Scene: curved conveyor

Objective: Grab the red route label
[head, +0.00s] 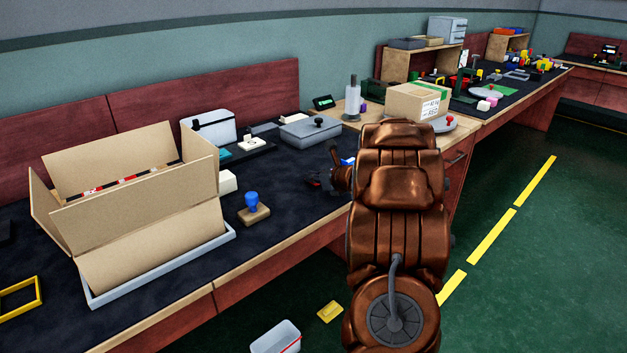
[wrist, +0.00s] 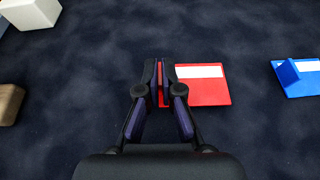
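The red route label (wrist: 205,92) is a flat red card with a white strip, just right of my gripper in the wrist view. My gripper (wrist: 160,82) has its fingers close together around a narrow red part at the label's left edge, with red filling the small gap. The label looks flat at the dark mat; I cannot tell whether it is lifted. In the head view my gripper (head: 316,181) is low over the bench and mostly hidden by my arm.
A blue label (wrist: 299,77) with a raised tab lies to the right. A white block (wrist: 31,12) and a wooden block (wrist: 8,103) are at the left. In the head view a blue-handled stamp (head: 253,208) and an open carton (head: 140,205) stand left of my gripper.

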